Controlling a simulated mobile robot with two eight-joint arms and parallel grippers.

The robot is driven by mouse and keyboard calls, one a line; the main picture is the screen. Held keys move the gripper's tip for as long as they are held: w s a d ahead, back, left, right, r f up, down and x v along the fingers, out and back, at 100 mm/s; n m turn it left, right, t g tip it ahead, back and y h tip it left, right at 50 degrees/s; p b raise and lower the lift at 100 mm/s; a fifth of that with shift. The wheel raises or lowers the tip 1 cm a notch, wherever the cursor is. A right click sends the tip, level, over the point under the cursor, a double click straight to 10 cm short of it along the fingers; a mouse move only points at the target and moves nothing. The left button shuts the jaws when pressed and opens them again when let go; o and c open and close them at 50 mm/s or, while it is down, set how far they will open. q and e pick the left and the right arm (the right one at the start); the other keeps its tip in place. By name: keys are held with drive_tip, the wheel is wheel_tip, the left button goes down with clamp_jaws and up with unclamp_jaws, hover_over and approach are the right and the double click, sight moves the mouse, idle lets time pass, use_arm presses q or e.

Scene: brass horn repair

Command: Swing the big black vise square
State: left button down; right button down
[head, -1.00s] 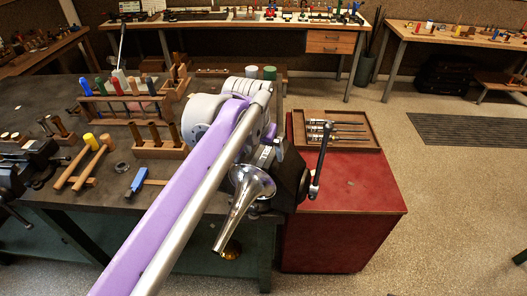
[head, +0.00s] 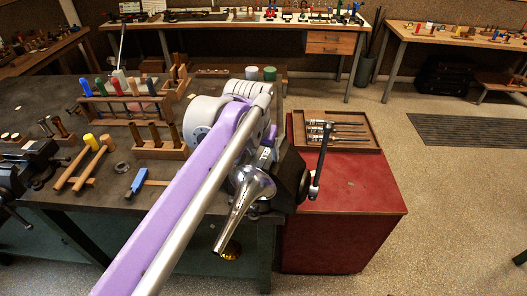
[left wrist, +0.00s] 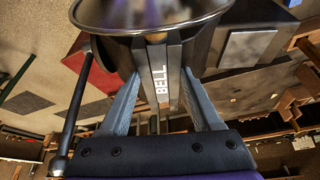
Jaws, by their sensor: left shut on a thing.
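The big black vise (head: 291,181) is at the right end of the dark workbench, partly hidden by my left arm. Its long bar handle (head: 322,152) stands up at its right side. A silver horn bell (head: 250,190) is at the vise, flare upward and narrow end pointing down to the left. In the head view the fingertips are hidden behind my arm. My right gripper is not in view.
A red cabinet (head: 352,213) with a wooden tray of tools (head: 370,145) stands right of the vise. Mallets (head: 87,165), a blue-handled tool (head: 137,182) and wooden racks lie on the workbench (head: 105,205) to the left.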

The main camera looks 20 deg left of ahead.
use_arm(q)
drive_tip(key=shift+w+d+r+n+y+p, duration=0.1)
drive_tip(key=shift+w+d+n+y+p, duration=0.25)
drive_tip(key=shift+n, duration=0.55)
drive_tip(key=shift+w+d+n+y, duration=0.2)
drive_tip(key=shift+w+n+y, duration=0.15)
drive_tip(key=shift+n, duration=0.55)
drive_tip(key=shift+c, duration=0.4)
unclamp_jaws()
